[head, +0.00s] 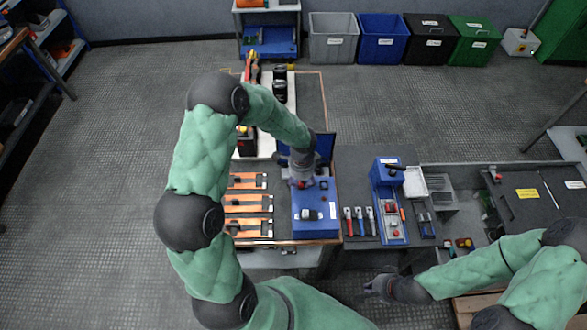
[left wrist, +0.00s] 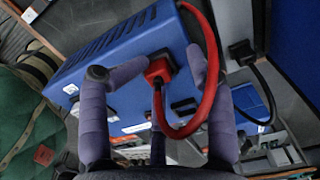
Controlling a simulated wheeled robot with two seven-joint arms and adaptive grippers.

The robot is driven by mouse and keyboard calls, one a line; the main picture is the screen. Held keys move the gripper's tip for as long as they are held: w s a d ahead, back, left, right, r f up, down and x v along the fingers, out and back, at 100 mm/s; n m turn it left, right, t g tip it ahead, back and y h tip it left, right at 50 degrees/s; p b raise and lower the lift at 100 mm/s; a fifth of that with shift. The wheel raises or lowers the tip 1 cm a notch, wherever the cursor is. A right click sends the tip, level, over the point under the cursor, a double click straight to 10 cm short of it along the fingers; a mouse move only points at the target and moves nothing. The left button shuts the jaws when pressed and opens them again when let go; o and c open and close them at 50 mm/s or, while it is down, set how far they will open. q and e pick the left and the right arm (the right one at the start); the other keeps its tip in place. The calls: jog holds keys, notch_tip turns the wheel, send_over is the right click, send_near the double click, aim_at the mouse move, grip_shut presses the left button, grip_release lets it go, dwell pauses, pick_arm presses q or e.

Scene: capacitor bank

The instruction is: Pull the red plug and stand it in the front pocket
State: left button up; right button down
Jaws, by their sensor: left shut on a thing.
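The red plug (left wrist: 159,70) is at a dark socket on the blue box (left wrist: 120,62) in the left wrist view, with its red cable looping to the right. The blue box (head: 315,228) also shows in the head view. My left gripper (head: 302,182) is over the box's far part. In the left wrist view its purple fingers (left wrist: 150,75) stand on both sides of the plug, and it is shut on the plug. I cannot tell whether the plug is still seated. My right gripper (head: 373,287) is empty and open near the bench's front. I cannot clearly identify the front pocket.
A black plug with a cable (left wrist: 243,52) is right of the red cable. Orange strips (head: 248,204) lie left of the box. Coloured-handled tools (head: 359,222) and a blue tray (head: 391,235) are to its right. Bins (head: 382,38) stand along the back wall.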

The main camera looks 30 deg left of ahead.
pick_arm(q)
notch_tip(320, 180, up, 12)
dwell(0.6)
